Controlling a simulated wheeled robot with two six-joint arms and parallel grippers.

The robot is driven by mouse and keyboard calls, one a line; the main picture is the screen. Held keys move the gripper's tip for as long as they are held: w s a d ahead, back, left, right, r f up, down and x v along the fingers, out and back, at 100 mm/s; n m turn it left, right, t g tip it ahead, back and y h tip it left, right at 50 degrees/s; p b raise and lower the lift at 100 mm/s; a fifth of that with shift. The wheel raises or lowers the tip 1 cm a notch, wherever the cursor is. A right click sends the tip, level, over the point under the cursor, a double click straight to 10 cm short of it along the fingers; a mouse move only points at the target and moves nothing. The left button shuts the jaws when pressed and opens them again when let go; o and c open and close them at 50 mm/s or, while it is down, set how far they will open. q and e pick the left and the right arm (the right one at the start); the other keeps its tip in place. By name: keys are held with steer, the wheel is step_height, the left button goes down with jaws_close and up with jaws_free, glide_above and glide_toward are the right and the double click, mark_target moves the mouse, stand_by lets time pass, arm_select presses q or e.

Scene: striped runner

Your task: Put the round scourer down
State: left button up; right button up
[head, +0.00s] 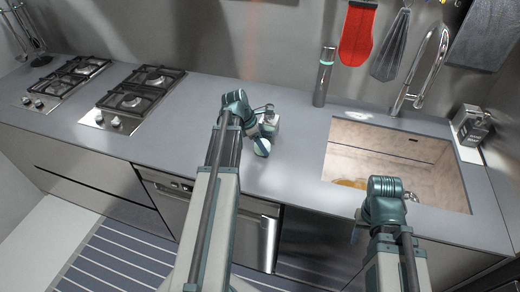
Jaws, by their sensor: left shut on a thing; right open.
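My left gripper (265,132) is over the grey counter (300,165), between the hob and the sink. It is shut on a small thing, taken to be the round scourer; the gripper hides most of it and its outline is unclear. I cannot tell whether it touches the counter. My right gripper (384,212) is near the front edge of the sink, mostly hidden behind its own wrist; it is open.
The sink (440,170) is on the right, with a yellowish thing (350,184) in it and a tap (425,70) behind. A dark cylinder (323,78) stands at the back. A metal dispenser (471,125) stands right of the sink. Two gas hobs (133,98) are left.

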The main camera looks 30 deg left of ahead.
arm_select(q)
steer(key=shift+f, duration=0.45)
steer(key=shift+r, duration=0.1)
arm_select(e)
steer(key=shift+a+f, duration=0.1)
steer(key=shift+f, duration=0.25)
steer(key=shift+s, duration=0.1)
arm_select(q)
steer(key=o, duration=0.9)
arm_select(e)
steer(key=shift+f, duration=0.15)
